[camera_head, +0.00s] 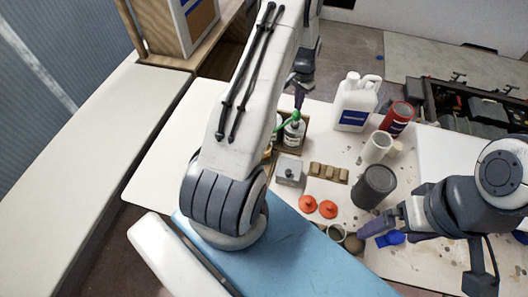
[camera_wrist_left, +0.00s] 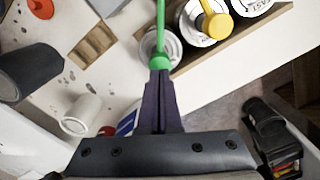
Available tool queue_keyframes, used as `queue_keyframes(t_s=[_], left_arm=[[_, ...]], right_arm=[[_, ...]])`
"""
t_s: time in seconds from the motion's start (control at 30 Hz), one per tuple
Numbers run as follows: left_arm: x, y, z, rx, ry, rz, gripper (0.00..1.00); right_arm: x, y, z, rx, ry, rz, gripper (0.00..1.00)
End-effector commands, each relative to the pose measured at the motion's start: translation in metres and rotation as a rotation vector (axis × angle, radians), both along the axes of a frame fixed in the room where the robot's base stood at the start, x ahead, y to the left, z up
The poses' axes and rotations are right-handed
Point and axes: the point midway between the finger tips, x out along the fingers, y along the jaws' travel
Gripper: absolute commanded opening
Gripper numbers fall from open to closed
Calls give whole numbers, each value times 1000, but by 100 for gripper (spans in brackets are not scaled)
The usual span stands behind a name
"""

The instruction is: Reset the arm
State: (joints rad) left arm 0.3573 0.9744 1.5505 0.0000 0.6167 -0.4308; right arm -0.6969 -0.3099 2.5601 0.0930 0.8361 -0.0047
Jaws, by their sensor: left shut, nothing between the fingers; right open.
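My left arm comes down across the middle of the head view. My left gripper (camera_head: 299,97) is above the bottles at the table's far side. In the left wrist view its dark fingers (camera_wrist_left: 160,80) are shut with nothing between them. A green-nozzled bottle (camera_head: 294,132) is just below the fingertips; its green nozzle (camera_wrist_left: 161,30) lines up with them in the wrist view, and I cannot tell whether they touch. My right gripper (camera_head: 378,226) is open at the right, low beside a dark grey cylinder (camera_head: 374,186). The gap between its fingers is hard to see.
A white jug (camera_head: 355,103), a red can (camera_head: 397,118) and a white cup (camera_head: 377,147) stand at the back right. Two orange discs (camera_head: 318,207), tan blocks (camera_head: 328,173) and a grey box (camera_head: 289,170) lie mid-table. A yellow-capped bottle (camera_wrist_left: 214,24) stands beside the green-nozzled one.

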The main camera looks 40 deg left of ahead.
Motion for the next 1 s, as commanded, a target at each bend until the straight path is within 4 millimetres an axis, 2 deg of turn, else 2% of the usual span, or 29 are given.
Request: queue_keyframes(t_s=[0.1,0.23,0.8,0.87,0.93,1.0], left_arm=[[0,0,15,1,-2,0,0],[0,0,25,0,-1,0,0],[0,0,25,0,0,0,0],[1,-6,28,0,-1,-7,0],[3,-22,37,0,-6,-26,0],[3,-51,52,-2,-12,-57,0]], right_arm=[[0,0,10,0,0,0,100],[0,0,16,0,0,0,100],[0,0,15,0,0,1,100],[0,0,14,0,0,1,100],[0,0,10,0,0,1,100],[0,0,3,0,0,1,100]])
